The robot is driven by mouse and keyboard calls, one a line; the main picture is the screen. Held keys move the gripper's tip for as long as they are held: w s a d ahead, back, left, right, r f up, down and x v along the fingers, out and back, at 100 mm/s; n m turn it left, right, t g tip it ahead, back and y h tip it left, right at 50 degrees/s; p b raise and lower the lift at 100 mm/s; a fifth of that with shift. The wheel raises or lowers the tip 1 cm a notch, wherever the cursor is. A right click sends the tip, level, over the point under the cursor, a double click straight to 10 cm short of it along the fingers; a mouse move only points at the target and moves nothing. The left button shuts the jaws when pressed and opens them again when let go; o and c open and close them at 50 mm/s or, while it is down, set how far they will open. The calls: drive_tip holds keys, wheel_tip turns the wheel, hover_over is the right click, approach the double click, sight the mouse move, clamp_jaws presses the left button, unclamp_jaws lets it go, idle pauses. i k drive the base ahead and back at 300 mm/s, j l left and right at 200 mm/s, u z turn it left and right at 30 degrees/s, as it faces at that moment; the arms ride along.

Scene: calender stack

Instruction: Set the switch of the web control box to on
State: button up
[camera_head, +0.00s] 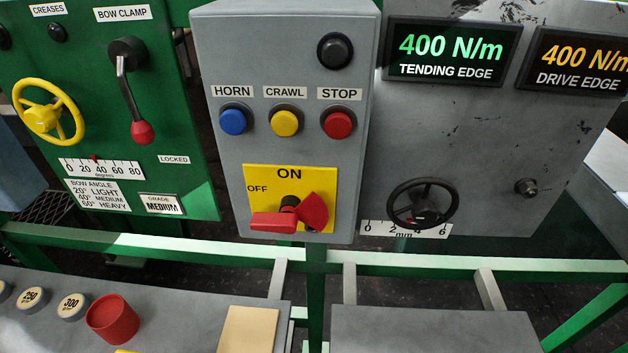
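The web control box (225,150) is a grey upright box in the middle of the head view. Its red rotary switch (273,222) sits low on a yellow plate (265,180). The plate has ON at the top and OFF at the left. One red arm of the switch reaches left, just below the OFF word. A wider red part lies right of the black hub. The arm points to the OFF side, not up at ON. My gripper is not in view, and nothing touches the switch.
Blue HORN (232,122), yellow CRAWL (285,123) and red STOP (337,125) buttons sit above the switch. A black handwheel (423,204) stands to its right. A green rail (150,248) crosses below. A red cup-like object (112,319) sits on the grey bench at lower left.

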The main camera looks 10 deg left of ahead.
sight(313, 212)
drive_tip(key=k+j, duration=0.1)
drive_tip(key=j, duration=0.65)
drive_tip(key=k+j, duration=0.1)
drive_tip(key=j, duration=0.6)
drive_tip(key=u, duration=0.05)
